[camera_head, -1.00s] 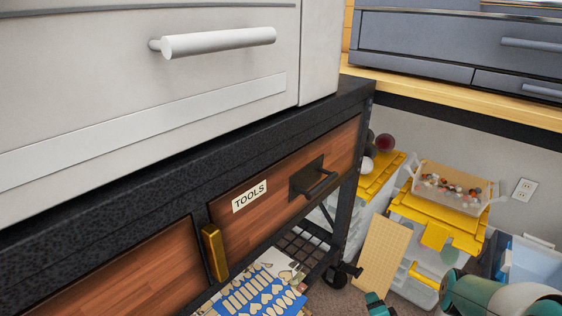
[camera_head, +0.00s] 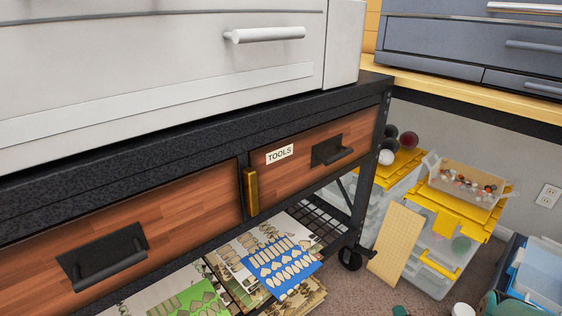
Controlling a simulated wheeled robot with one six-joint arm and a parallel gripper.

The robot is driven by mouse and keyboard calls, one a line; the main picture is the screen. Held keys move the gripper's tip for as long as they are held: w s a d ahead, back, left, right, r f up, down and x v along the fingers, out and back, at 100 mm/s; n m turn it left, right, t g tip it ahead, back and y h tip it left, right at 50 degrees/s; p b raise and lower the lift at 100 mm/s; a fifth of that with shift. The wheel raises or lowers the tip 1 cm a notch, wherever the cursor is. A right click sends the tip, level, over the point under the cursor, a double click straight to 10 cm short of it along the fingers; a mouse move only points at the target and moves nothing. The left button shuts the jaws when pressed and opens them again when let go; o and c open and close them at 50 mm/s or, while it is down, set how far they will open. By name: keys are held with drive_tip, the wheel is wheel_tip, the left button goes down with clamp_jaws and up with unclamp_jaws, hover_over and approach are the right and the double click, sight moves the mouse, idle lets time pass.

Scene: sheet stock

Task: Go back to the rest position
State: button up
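My gripper's fingers do not show in the head view. Only small teal and white pieces, which look like parts of my arm, show at the bottom right edge. The wooden drawer labelled TOOLS (camera_head: 290,178) is shut under the black workbench top (camera_head: 200,140). A second wooden drawer (camera_head: 180,215) with a black handle is to its left and also looks shut.
A white drawer unit (camera_head: 150,65) stands on the bench. Patterned sheets (camera_head: 275,265) lie on the lower shelf. Clear bins with yellow lids (camera_head: 455,220) and a tan board (camera_head: 396,243) stand right of the bench. A blue-grey drawer unit (camera_head: 440,45) sits on a wooden counter.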

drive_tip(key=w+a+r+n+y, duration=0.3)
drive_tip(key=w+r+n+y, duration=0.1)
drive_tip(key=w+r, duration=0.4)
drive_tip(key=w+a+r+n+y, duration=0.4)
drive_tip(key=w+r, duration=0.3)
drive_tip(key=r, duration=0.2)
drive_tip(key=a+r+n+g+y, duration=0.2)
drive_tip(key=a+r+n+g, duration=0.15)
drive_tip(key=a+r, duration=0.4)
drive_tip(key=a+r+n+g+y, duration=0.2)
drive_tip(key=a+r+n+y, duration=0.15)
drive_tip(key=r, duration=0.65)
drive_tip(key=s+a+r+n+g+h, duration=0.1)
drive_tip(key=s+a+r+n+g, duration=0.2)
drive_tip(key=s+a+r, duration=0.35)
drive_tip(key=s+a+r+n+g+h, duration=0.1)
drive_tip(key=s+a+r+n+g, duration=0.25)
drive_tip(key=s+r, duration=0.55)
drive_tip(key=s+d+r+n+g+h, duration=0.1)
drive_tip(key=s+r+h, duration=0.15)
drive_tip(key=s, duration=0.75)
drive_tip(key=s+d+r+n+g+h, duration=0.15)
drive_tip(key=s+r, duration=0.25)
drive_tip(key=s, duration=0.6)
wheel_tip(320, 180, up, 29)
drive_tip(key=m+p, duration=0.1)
drive_tip(key=p, duration=2.8)
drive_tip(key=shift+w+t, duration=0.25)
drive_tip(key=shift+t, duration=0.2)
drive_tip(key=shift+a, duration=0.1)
